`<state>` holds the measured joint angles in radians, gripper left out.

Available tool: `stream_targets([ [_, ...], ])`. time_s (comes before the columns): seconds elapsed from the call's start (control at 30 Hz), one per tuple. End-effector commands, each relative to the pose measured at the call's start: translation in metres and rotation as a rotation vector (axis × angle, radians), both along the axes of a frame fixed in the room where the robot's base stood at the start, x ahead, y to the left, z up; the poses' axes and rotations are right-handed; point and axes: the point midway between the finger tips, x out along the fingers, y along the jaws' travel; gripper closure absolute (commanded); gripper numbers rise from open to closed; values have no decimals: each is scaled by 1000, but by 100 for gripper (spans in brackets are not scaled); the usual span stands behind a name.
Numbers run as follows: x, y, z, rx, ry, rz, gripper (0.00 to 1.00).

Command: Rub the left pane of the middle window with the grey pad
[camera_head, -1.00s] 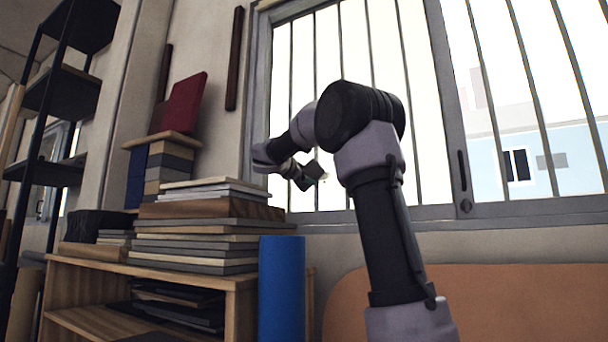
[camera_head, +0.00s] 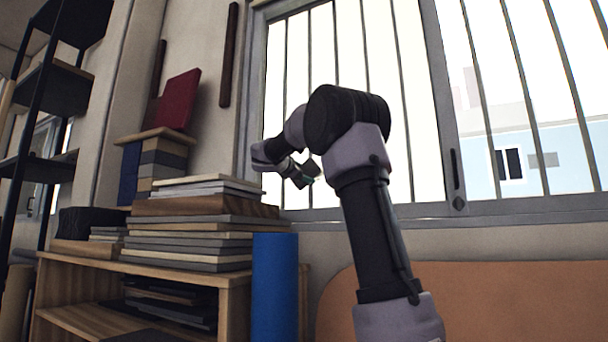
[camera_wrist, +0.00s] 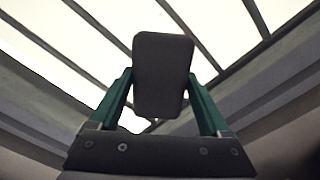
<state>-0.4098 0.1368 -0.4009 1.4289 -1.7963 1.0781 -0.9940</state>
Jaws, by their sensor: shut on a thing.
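My gripper (camera_wrist: 160,100) is shut on the grey pad (camera_wrist: 163,72), which shows dark between the two green fingers in the wrist view. In the head view my gripper (camera_head: 308,172) is at the lower part of the left pane (camera_head: 345,185), with the pad (camera_head: 313,166) only a small dark shape at its tip. The pane is bright, with dark vertical bars across it. In the wrist view the bars and the bright pane (camera_wrist: 60,60) lie beyond the pad. I cannot tell whether the pad touches the glass.
Stacked boards and books (camera_head: 190,235) lie on a wooden shelf (camera_head: 235,280) to the left, below the window. A blue roll (camera_head: 275,290) stands beside the shelf. An orange-brown panel (camera_head: 500,300) is at the lower right. A black rack (camera_head: 45,95) stands far left.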

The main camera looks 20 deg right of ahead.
Motion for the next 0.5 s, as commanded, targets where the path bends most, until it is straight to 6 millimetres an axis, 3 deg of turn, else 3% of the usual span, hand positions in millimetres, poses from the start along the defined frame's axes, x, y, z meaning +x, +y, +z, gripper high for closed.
stream_targets([
  [0.5,7,-8,0,1,0,-1,64],
])
